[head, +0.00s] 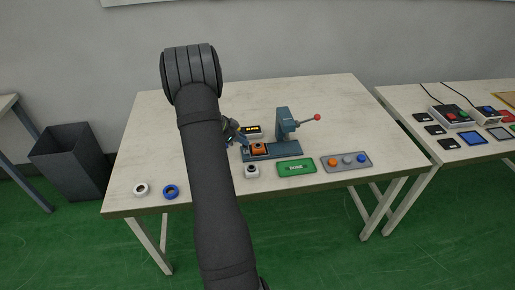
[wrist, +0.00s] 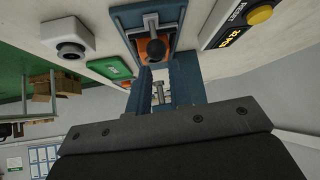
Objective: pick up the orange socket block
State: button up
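The orange socket block (head: 259,147) sits on the blue base (head: 284,150) of a small press with a red-knobbed lever. My gripper (head: 234,132) is just behind and left of the block in the head view, partly hidden by my arm. I see no clear contact between fingertips and block.
The press column (head: 284,122) rises close to the right of the block. A dark box with a yellow display (head: 252,130) is behind it. A white block (head: 252,171), a green panel (head: 296,168) and a button panel (head: 346,162) are in front. Two rings lie at the left.

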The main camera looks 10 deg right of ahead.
jog(key=o, duration=0.9)
notch_tip(320, 180, up, 13)
jog(key=m+g+y, duration=0.2)
jog(key=y, duration=0.2)
send_near(259, 145)
jog(key=shift+x, duration=3.9)
